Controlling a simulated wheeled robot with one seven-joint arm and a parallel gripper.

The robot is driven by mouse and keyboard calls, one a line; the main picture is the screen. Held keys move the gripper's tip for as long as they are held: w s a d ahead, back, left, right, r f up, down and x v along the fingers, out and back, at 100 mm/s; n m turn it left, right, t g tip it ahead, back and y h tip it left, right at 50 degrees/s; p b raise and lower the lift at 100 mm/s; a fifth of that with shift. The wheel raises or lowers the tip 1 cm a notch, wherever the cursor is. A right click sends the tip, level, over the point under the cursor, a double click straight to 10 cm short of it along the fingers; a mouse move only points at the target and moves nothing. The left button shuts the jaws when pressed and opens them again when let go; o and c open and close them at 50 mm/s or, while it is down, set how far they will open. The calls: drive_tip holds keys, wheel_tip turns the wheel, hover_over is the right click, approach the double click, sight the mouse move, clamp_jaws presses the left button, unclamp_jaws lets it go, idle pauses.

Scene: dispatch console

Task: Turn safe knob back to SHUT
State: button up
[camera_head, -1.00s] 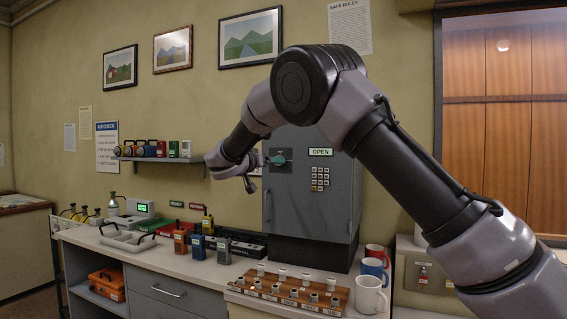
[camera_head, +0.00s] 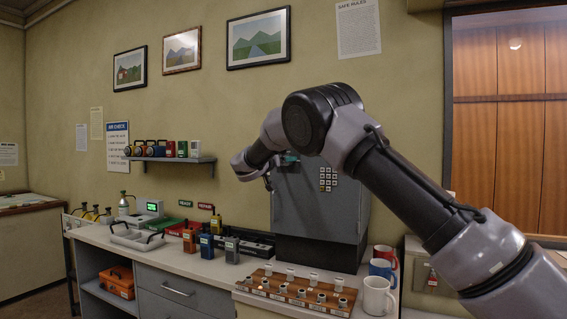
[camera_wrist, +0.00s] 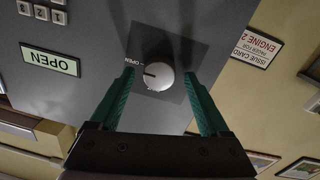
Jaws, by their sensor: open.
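The safe knob (camera_wrist: 160,79) is a pale round dial on a dark square plate in the wrist view. Its dark pointer line faces the printed OPEN mark at the left; another mark below it is too small to read. My gripper (camera_wrist: 158,74) is open, with one green finger on each side of the knob in the picture and gaps visible on both sides. I cannot tell whether the tips reach around it. The grey safe (camera_head: 318,205) stands on the counter, and my arm hides its knob in the head view. A lit OPEN sign (camera_wrist: 50,61) is on the safe's front.
A keypad (camera_head: 328,180) is on the safe's front. A wooden rack of stamps (camera_head: 295,292) and several mugs (camera_head: 378,295) stand before and right of the safe. Radios (camera_head: 206,245) and a wall shelf (camera_head: 180,159) are at the left.

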clamp_jaws()
drive_tip(key=shift+n, duration=0.4)
drive_tip(key=shift+f+n+t+y, duration=0.1)
drive_tip(key=shift+n+t+y, duration=0.1)
drive_tip(key=shift+n, duration=4.2)
drive_tip(key=shift+f+n+t+y, duration=0.1)
drive_tip(key=shift+n+t, duration=0.1)
drive_tip(key=shift+n, duration=4.2)
